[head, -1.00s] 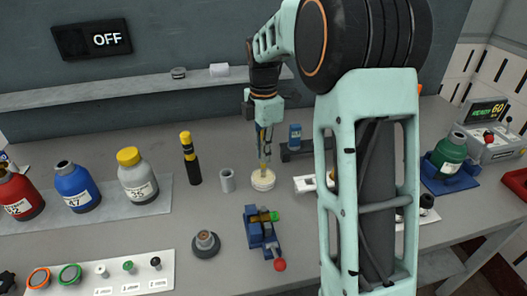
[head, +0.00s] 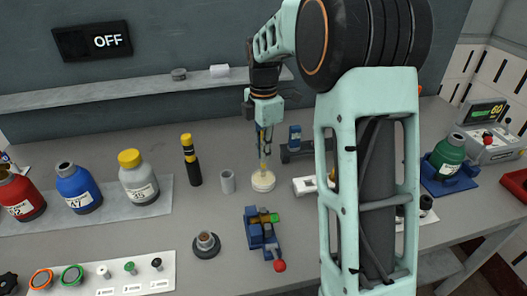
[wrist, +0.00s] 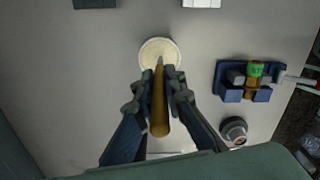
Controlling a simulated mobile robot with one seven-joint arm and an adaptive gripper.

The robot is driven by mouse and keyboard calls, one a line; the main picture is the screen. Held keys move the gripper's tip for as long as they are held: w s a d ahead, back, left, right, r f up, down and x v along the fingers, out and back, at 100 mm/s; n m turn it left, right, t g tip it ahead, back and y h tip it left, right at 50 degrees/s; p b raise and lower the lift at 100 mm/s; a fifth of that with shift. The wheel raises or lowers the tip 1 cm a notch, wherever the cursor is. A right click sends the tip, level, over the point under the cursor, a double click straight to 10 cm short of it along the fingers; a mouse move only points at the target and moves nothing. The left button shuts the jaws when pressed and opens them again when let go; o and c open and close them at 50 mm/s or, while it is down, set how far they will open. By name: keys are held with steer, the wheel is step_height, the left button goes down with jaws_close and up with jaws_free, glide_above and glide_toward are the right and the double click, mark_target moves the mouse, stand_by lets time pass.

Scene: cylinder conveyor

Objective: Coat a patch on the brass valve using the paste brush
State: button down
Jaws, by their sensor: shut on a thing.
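My gripper (head: 264,142) is shut on the paste brush (head: 263,164), whose tan handle also shows in the wrist view (wrist: 160,105). The brush points down, with its tip at the cream-coloured paste in a small round pot (head: 263,182). The pot also shows in the wrist view (wrist: 147,50). I cannot tell how deep the tip is in the paste. The brass valve (head: 264,217), with a green end, lies in a blue vise (head: 254,232) in front of the pot. The wrist view shows the valve (wrist: 252,82) to the right of my gripper.
A grey cup (head: 228,182) and a black-and-yellow bottle (head: 191,160) stand left of the pot. A dark round fitting (head: 206,245) stands left of the vise. Several labelled bottles line the left. My arm hides part of the bench on the right.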

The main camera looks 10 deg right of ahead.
steer(key=shift+r+p, duration=2.4)
steer(key=shift+r, duration=0.8)
